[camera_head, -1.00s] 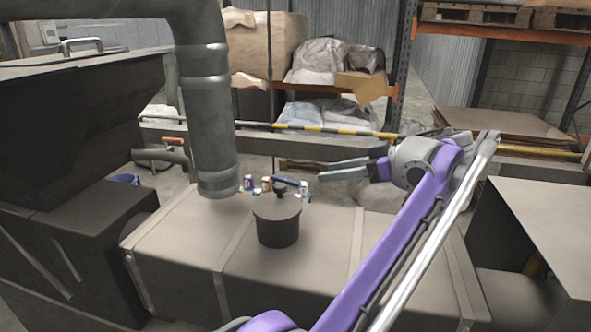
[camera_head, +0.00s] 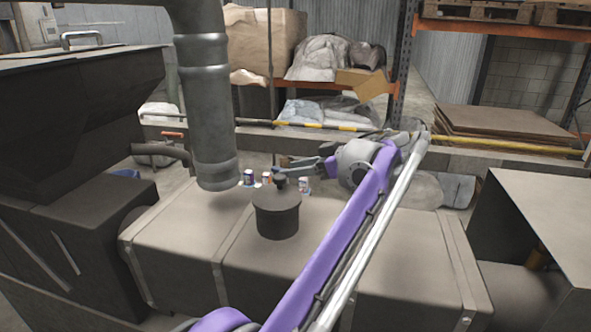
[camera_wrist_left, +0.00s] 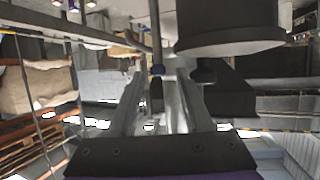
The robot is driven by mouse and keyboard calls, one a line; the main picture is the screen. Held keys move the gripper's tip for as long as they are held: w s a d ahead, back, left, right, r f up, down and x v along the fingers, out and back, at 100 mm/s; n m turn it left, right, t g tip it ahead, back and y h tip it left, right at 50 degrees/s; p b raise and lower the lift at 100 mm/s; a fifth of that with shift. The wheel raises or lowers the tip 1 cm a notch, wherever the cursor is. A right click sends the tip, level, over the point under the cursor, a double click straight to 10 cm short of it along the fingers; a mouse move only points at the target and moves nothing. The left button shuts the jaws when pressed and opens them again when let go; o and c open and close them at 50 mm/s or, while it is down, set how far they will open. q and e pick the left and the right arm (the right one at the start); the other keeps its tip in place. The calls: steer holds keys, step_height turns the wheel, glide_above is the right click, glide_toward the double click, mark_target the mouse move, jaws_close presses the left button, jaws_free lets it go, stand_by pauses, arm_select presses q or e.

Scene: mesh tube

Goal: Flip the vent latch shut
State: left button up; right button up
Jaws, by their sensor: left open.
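The vent (camera_head: 278,218) is a short dark round pot with a wider lid, standing on the long grey box in the head view. A small dark latch (camera_head: 280,182) sits on top of its lid. My left gripper (camera_head: 292,165) comes in from the right, just above and behind the latch, with its fingers pointing left. It is open and nothing shows between its fingers. In the left wrist view the vent (camera_wrist_left: 230,28) hangs upside down at the top, and the dark latch knob (camera_wrist_left: 204,75) is close by a finger. Contact cannot be told. My right gripper is out of view.
A thick grey pipe (camera_head: 208,115) comes down just left of the vent. Several small cans and boxes (camera_head: 266,178) stand behind the vent. A yellow and black bar (camera_head: 320,127) runs across behind. The box top (camera_head: 180,225) left of the vent is clear.

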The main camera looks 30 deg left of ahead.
arm_select(q)
jaws_close()
stand_by(0.3)
steer(key=shift+s+a+m+t+h+p, duration=0.15)
steer(key=shift+s+m+t+h, duration=0.15)
steer(key=shift+m+t, duration=0.9)
steer(key=shift+s+d+m+t+h+p, duration=0.15)
steer(key=shift+m+t+h, duration=0.15)
steer(key=shift+m+t, duration=0.85)
steer(key=shift+a+t, duration=0.1)
steer(key=shift+t, duration=0.15)
jaws_free()
steer(key=shift+w, duration=0.1)
